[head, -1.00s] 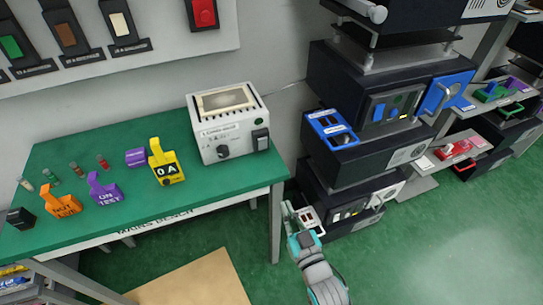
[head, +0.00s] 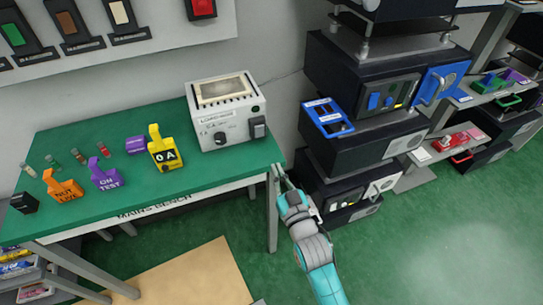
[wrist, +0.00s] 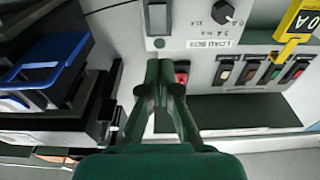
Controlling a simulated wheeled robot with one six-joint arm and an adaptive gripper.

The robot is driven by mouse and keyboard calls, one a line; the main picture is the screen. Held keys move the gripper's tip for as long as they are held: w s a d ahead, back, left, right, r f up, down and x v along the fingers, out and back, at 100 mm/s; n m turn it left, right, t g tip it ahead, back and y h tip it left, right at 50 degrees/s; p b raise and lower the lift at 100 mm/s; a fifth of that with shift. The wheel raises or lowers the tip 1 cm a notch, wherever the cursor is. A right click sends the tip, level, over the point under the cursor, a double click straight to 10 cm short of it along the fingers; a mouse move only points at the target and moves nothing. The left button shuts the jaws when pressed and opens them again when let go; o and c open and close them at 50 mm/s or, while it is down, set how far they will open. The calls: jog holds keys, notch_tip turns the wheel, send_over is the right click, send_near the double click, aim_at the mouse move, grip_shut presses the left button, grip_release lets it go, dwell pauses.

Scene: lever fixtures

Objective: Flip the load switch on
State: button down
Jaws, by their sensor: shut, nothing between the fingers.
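The load box (head: 233,143) is a pale box with a dark knob (head: 221,138), standing at the right end of the green bench. Its dark load switch (head: 257,127) is at the right of the front face. The switch (wrist: 157,18) also shows in the upside-down wrist view, at the top. I cannot tell its position. My gripper (head: 281,176) is shut and empty beside the bench's right front corner, apart from the switch. In the wrist view the fingers (wrist: 159,72) point up the picture, with the switch above their tips.
The green bench (head: 215,173) also holds yellow (head: 165,155), purple (head: 105,180) and orange (head: 65,190) tagged pieces. A black equipment stack (head: 340,150) with a blue tray (head: 327,118) stands close on the right. A wall panel (head: 160,22) carries several switches. Open green floor lies at the lower right.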

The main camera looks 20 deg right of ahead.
aim_at(259, 129)
jog(key=w, duration=0.4)
jog(key=w+r, duration=0.1)
jog(key=w, duration=0.8)
jog(key=shift+r, duration=0.3)
jog(key=shift+w+r, duration=0.15)
jog(key=shift+w, duration=0.05)
